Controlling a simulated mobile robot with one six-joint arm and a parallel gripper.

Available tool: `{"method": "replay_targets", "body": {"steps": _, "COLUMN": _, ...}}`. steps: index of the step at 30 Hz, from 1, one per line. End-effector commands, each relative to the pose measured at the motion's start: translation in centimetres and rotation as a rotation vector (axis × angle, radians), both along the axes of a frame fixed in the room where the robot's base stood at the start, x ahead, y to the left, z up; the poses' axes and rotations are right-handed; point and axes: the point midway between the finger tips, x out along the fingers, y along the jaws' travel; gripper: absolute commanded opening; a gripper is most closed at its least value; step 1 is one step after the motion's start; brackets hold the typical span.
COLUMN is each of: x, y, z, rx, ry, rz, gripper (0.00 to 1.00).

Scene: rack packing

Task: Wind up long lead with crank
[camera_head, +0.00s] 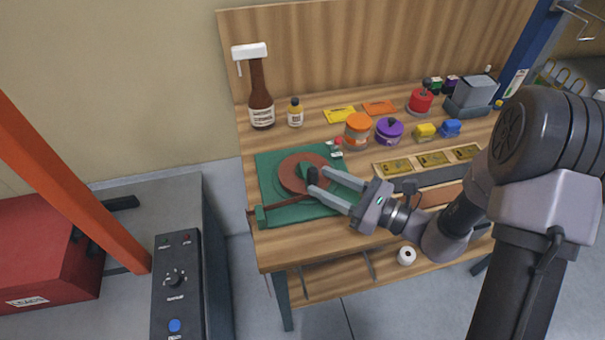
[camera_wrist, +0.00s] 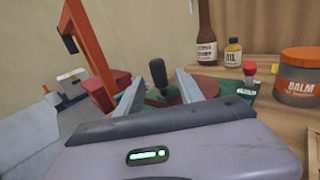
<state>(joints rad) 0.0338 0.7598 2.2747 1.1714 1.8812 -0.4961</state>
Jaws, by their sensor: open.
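A green winder base (camera_head: 262,163) sits at the left end of the wooden bench. A round reddish-brown disc (camera_head: 291,177) lies on it, with a dark upright crank knob (camera_head: 312,174) at its right side. A brown strip, perhaps the lead, runs along the base's front edge. My gripper (camera_head: 318,180) reaches in from the right, open, with its fingers at either side of the knob. In the wrist view the black knob (camera_wrist: 158,72) stands between the two grey fingertips with visible gaps. The disc is mostly hidden there.
Behind the winder stand a brown bottle (camera_head: 261,105), an oil bottle (camera_head: 295,113), an orange-lidded balm jar (camera_head: 358,130) and a purple tin (camera_head: 388,130). A label tray (camera_head: 401,168) is to the right. An orange post (camera_head: 75,185) and red box (camera_head: 45,250) stand left.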

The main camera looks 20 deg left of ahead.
Motion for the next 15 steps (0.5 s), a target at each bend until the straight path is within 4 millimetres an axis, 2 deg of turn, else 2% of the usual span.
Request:
{"method": "replay_targets", "body": {"steps": 3, "x": 0.5, "y": 2.8, "z": -0.2, "rx": 0.001, "ry": -0.001, "rz": 0.005, "gripper": 0.44}}
{"method": "replay_targets", "body": {"steps": 7, "x": 1.1, "y": 5.0, "z": -0.1, "rx": 0.001, "ry": -0.002, "rz": 0.004, "gripper": 0.44}}
{"method": "replay_targets", "body": {"steps": 10, "x": 1.4, "y": 6.0, "z": 0.0, "rx": 0.000, "ry": -0.001, "rz": 0.002, "gripper": 0.44}}
{"method": "replay_targets", "body": {"steps": 15, "x": 1.5, "y": 6.6, "z": 0.0, "rx": 0.000, "ry": 0.000, "rz": 0.001, "gripper": 0.44}}
